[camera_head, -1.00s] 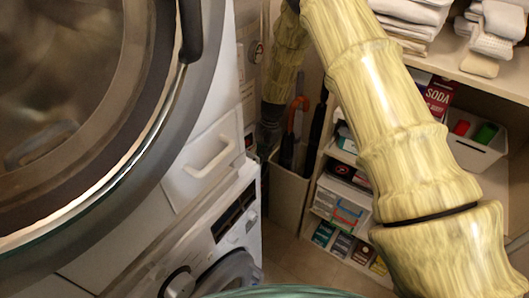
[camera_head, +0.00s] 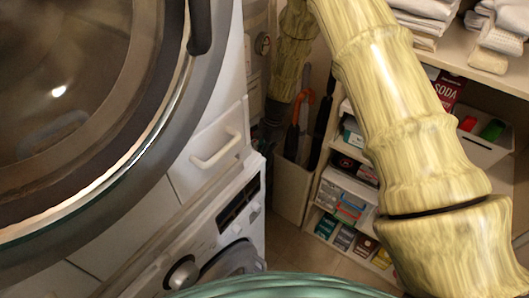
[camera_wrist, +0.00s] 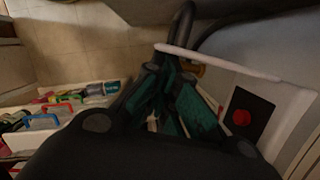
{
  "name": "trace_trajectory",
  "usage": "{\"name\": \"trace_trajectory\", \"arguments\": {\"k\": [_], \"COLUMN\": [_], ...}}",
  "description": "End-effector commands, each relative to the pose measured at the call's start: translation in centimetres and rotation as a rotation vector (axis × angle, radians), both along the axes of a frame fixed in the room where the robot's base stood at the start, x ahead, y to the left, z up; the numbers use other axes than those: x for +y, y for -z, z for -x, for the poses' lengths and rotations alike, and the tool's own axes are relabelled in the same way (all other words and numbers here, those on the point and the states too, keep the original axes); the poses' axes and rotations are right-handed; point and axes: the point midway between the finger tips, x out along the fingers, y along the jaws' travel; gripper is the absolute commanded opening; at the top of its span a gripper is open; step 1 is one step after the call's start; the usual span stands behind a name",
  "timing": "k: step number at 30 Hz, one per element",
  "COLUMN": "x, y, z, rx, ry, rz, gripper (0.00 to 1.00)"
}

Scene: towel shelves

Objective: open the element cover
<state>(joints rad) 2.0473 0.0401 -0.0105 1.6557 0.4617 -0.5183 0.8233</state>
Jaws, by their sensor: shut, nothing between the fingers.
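In the wrist view, a white panel (camera_wrist: 278,86) stands at the right, with a dark rectangle and a round red part (camera_wrist: 241,117) on it. This may be the element cover, but I cannot tell for sure. A thin pale bar crosses from its upper edge toward the fingers. My gripper (camera_wrist: 165,85) is shut and empty, its dark green and black fingers just left of the panel. Whether they touch it is unclear. In the head view, the dark end of my arm (camera_head: 272,122) hangs beside the machine, and its fingers are hard to make out.
A bin with umbrellas (camera_head: 288,190), low shelves with boxes (camera_head: 340,205) and a towel shelf (camera_head: 505,75) stand to the right. Some floor is bare.

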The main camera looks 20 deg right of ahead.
Motion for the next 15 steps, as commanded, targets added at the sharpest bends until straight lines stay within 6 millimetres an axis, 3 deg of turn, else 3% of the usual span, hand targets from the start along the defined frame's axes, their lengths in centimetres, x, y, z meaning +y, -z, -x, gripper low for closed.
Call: {"name": "trace_trajectory", "arguments": {"k": [5, 12, 15], "x": [-0.6, -4.1, -4.4], "y": [0.0, 0.0, -1.2], "z": [-0.1, -0.8, -1.1], "rx": [-0.001, 0.001, -0.002], "ry": [0.001, 0.005, 0.004], "rz": [0.0, -0.001, 0.0], "gripper": [0.0, 0.0, 0.0]}}
